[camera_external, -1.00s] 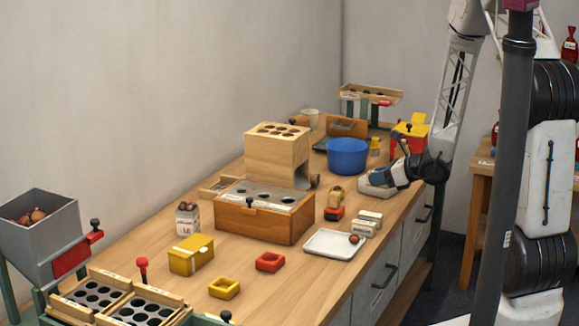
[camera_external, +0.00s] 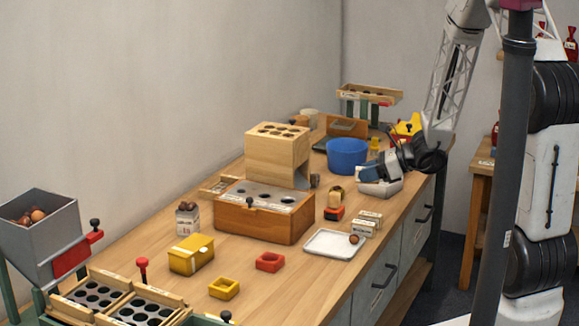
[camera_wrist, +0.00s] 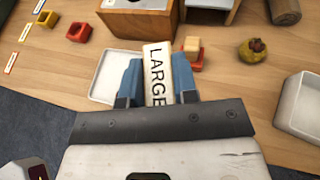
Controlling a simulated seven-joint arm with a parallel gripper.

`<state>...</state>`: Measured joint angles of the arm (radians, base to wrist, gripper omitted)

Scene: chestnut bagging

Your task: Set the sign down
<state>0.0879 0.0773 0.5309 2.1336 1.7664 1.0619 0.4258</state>
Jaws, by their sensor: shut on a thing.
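The sign (camera_wrist: 157,72) is a pale block with a wooden edge and black lettering reading LARGE. In the wrist view my gripper (camera_wrist: 156,88) is shut on it, with a blue finger on each side. In the external view my gripper (camera_external: 369,172) is above the white open box (camera_external: 381,189), near the table's right edge. The sign is small there, a pale patch at the fingertips. The sign's lower end is hidden by my gripper in the wrist view.
A red-based stamp-like item (camera_external: 334,213) and a blue tub (camera_external: 347,157) stand nearby.

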